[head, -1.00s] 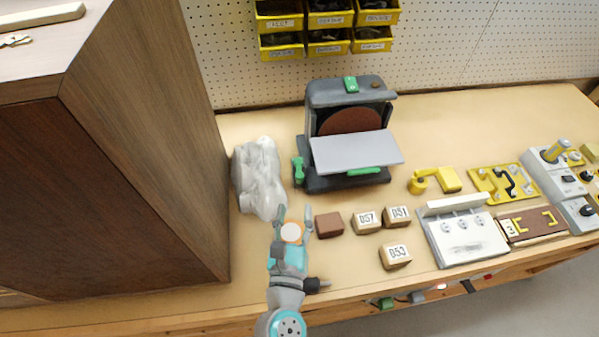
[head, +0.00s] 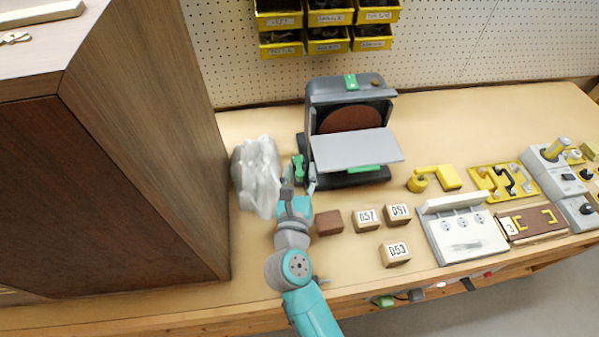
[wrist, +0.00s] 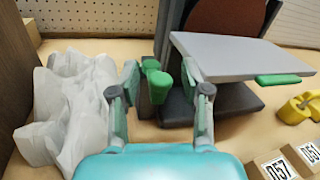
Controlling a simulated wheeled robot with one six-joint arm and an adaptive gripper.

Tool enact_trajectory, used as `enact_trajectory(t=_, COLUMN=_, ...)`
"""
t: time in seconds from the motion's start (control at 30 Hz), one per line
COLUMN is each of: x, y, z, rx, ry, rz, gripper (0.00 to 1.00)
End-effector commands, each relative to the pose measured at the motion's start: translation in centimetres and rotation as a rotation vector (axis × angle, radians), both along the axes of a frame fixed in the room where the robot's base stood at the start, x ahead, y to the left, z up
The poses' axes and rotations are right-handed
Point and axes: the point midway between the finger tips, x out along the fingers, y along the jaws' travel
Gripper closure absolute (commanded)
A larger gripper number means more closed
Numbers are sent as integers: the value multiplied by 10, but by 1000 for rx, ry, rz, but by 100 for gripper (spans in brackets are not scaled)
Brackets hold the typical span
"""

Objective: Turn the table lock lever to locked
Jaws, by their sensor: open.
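The green table lock lever (head: 298,168) is on the left side of a dark grey disc sander, by the left edge of its tilted light grey table (head: 355,150). My gripper (head: 300,180) is open at the lever, reaching in from the front. In the wrist view the lever (wrist: 157,84) shows between the two green-padded fingertips of my gripper (wrist: 160,80). I cannot tell whether a finger touches it. Its lower part is hard to make out.
A crumpled translucent bag (head: 257,175) lies close left of my gripper, beside a tall brown cabinet (head: 130,150). A brown block (head: 329,222) and labelled wooden blocks (head: 367,220) lie to the right.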

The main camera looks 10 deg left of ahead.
Motion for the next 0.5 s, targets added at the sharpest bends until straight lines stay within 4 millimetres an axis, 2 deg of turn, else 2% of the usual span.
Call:
enact_trajectory(t=0.07, x=0, y=0, z=0, rx=0, ry=0, rz=0, gripper=53)
enact_trajectory(t=0.27, x=0, y=0, z=0, rx=0, ry=0, rz=0, gripper=100)
enact_trajectory(t=0.5, x=0, y=-1, z=-1, rx=0, ry=3, rz=17, gripper=100)
